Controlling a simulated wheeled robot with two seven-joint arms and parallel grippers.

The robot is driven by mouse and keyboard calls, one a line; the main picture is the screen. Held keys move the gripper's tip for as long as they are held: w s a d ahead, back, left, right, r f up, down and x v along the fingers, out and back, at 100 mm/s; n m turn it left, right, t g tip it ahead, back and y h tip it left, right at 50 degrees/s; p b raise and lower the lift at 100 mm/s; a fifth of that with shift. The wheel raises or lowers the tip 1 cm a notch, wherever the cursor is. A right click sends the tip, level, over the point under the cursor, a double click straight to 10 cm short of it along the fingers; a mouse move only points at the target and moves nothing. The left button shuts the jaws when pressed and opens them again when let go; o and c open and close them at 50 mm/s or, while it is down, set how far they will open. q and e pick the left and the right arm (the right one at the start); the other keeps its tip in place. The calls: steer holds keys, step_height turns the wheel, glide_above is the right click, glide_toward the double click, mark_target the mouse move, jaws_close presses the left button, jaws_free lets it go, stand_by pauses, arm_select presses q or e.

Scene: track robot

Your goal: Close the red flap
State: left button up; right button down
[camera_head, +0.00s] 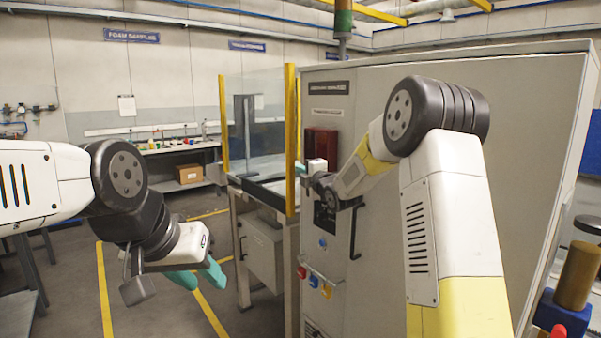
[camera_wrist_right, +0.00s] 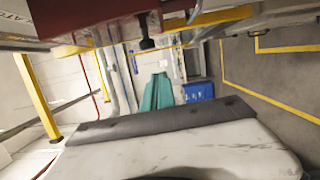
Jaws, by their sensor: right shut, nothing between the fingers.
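The red flap (camera_head: 322,143) is a dark red panel on the front of the grey cabinet. In the right wrist view a dark red surface (camera_wrist_right: 85,18), likely the same flap, fills the top left, close to the camera. My right gripper (camera_head: 305,168) is just below and left of the flap, partly hidden by its own wrist. Its teal fingers (camera_wrist_right: 157,92) are together and empty in the wrist view; I cannot tell whether they touch the flap. My left gripper (camera_head: 205,275) hangs at the lower left with its teal fingers apart and empty, away from the cabinet.
The grey cabinet (camera_head: 480,80) fills the right side. A glass-guarded station with yellow posts (camera_head: 290,140) stands left of the flap. A black handle (camera_head: 355,232) and coloured buttons (camera_head: 313,281) sit below. Open floor (camera_head: 150,285) lies to the left.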

steer(key=s+d+m+g+h, duration=0.2)
steer(key=s+d+m, duration=0.2)
steer(key=s, duration=0.5)
steer(key=s+d+m+g+h, duration=0.1)
steer(key=s+d+m, duration=0.2)
steer(key=s+m, duration=0.35)
steer(key=s+d+m+g+h, duration=0.2)
steer(key=s+d, duration=0.2)
steer(key=s, duration=0.6)
steer(key=s+f+m+g, duration=0.2)
steer(key=s+m, duration=0.3)
steer(key=s, duration=0.6)
steer(key=s+a+f+m+g, duration=0.1)
steer(key=s+f+m+g, duration=0.2)
steer(key=s, duration=0.8)
steer(key=shift+s+m, duration=0.3)
steer(key=shift+m, duration=0.55)
